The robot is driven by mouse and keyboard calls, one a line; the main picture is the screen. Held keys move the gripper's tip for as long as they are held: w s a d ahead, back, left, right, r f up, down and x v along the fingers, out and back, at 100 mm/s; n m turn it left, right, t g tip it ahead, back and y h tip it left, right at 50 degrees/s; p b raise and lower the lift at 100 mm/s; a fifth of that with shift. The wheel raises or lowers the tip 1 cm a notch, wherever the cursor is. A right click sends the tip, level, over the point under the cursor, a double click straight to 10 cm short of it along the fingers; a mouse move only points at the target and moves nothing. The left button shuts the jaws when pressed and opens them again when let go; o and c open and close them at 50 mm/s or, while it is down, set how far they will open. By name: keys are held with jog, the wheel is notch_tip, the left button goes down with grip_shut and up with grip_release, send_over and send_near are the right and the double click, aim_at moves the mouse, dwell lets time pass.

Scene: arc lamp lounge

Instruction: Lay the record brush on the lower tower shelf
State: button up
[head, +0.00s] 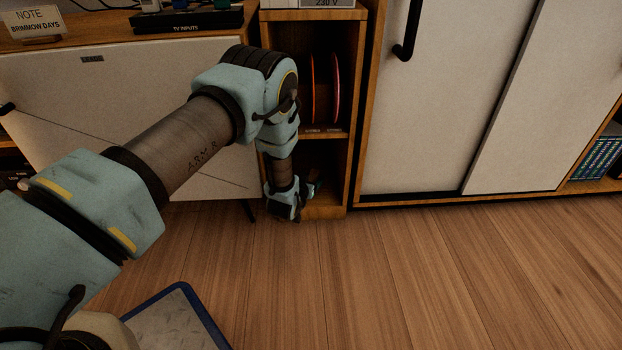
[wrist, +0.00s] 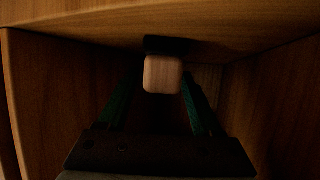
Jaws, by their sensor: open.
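The record brush (wrist: 162,75) shows end-on in the wrist view as a pale wooden block with a dark strip along its upper edge. My gripper (wrist: 160,88) has its two green fingers spread, one on each side of the block. I cannot tell whether the brush touches a surface. The lower tower shelf (head: 324,210) is the bottom compartment of the narrow wooden tower in the head view. My gripper (head: 314,188) reaches into that compartment from the front left. The brush is not clearly visible in the head view.
Wooden panels (wrist: 270,95) enclose the gripper closely. Upright discs with red edges (head: 335,90) stand in the compartment above. A white cabinet (head: 120,120) is left of the tower and sliding white doors (head: 430,120) are right.

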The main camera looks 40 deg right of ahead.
jog(key=shift+r, duration=0.2)
jog(key=p+v, duration=0.5)
jog(key=v, duration=0.7)
